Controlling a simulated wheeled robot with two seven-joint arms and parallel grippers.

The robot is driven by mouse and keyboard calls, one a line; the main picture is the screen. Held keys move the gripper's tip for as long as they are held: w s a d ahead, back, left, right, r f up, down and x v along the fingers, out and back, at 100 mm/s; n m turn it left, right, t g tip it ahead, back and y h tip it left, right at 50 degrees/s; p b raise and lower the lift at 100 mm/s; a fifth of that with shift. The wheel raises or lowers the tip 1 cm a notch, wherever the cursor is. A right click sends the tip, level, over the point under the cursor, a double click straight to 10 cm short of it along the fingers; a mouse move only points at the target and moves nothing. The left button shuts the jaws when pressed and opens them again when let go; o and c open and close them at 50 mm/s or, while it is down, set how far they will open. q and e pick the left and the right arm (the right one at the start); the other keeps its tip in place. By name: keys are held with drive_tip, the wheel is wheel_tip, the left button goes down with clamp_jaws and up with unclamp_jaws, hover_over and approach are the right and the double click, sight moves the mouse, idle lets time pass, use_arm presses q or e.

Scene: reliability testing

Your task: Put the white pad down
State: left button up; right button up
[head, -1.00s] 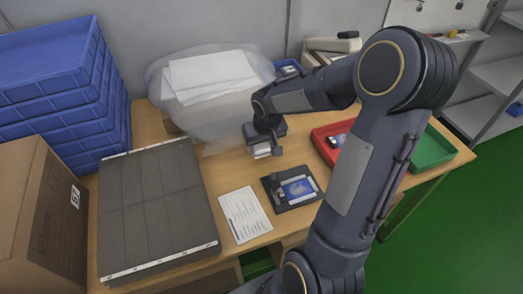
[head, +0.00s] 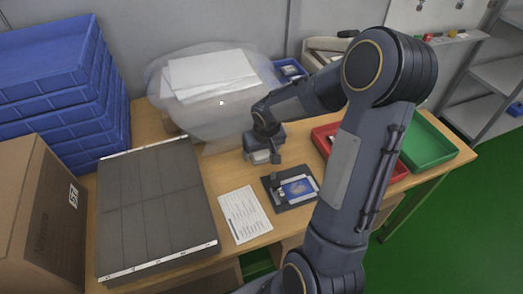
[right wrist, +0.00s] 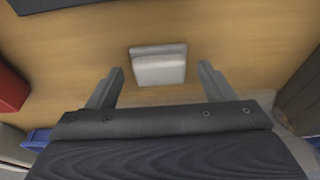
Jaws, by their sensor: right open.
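The white pad (right wrist: 158,66) lies flat on the wooden table in the right wrist view, a small pale block with a lighter strip along its far edge. In the head view only part of the white pad (head: 259,157) shows under my right gripper (head: 268,158). In the wrist view my right gripper (right wrist: 161,68) is open, one finger on each side of the pad, with wood visible between each finger and the pad. My left gripper is not in view.
A black fixture (head: 290,205) with a blue-screened device and a printed sheet (head: 245,214) lie in front. A red tray (head: 397,175) and green tray (head: 440,150) stand right. A grey panel (head: 155,215) lies left; a plastic bag (head: 215,120) is behind.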

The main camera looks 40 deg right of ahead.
drive_tip(key=shift+r, duration=0.5)
drive_tip(key=p+v, duration=0.2)
drive_tip(key=v, duration=0.9)
drive_tip(key=s+a+r+n+t+y, duration=0.2)
drive_tip(key=s+a+r+y, duration=0.1)
drive_tip(key=s+a, duration=1.1)
drive_tip(key=s+y, duration=0.1)
drive_tip(key=s, duration=0.1)
drive_tip(key=shift+s+a+t+y, duration=0.3)
drive_tip(key=shift+y, duration=0.1)
